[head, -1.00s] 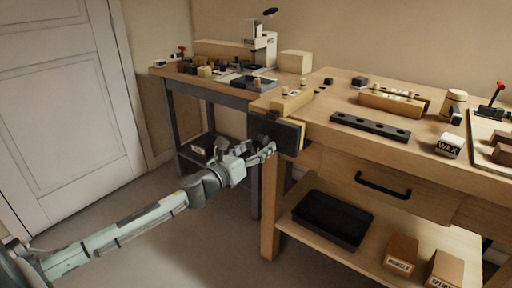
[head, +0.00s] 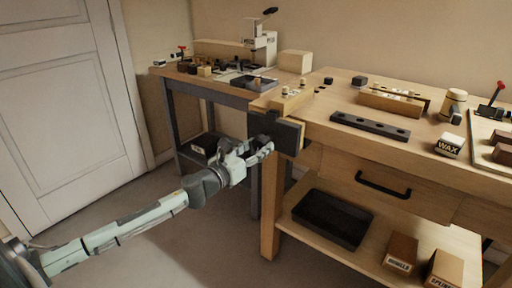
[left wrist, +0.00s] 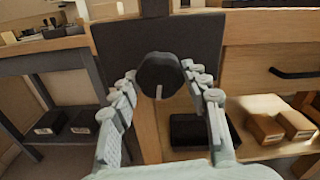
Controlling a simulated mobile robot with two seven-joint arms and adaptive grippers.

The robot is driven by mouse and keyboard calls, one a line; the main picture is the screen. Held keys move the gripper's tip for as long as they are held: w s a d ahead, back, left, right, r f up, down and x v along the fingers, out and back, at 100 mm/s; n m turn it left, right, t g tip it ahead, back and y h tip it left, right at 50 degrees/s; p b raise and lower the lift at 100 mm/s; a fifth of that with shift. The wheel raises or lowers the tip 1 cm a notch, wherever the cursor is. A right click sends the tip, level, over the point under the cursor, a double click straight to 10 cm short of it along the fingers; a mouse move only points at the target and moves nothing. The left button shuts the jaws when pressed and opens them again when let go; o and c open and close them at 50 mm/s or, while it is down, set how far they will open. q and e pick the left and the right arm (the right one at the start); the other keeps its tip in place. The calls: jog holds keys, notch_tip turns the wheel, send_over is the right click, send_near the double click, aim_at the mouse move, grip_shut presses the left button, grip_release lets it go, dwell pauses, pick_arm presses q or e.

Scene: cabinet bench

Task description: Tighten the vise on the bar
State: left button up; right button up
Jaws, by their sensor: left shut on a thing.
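The vise is at the bench's left front corner; its dark square jaw plate (head: 288,136) also shows in the left wrist view (left wrist: 205,42). A light wooden bar (head: 292,101) lies at the top of the vise, against the bench edge. A round dark knob (left wrist: 160,74) with a pale mark stands in front of the plate. My left gripper (head: 266,150) is shut on this knob, its fingers at the knob's left and right sides in the left wrist view (left wrist: 162,82). The knob is mostly hidden in the head view. My right gripper is not in view.
The bench top holds a dark strip with holes (head: 370,126), a wax box (head: 449,145) and a mallet-like wooden piece (head: 454,103). A black tray (head: 331,219) sits on the lower shelf. A second bench (head: 215,88) stands behind. The floor at left is clear.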

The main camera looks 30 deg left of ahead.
pick_arm(q)
jog(key=shift+m+p, duration=0.3)
jog(key=shift+m, duration=1.9)
jog(key=o, duration=1)
jog(key=shift+s+a+b, duration=0.15)
jog(key=shift+s+b, duration=0.1)
jog(key=shift+s, duration=1.5)
jog(key=shift+s+a+b, duration=0.15)
jog(key=shift+s+b, duration=0.1)
jog(key=shift+s, duration=1.45)
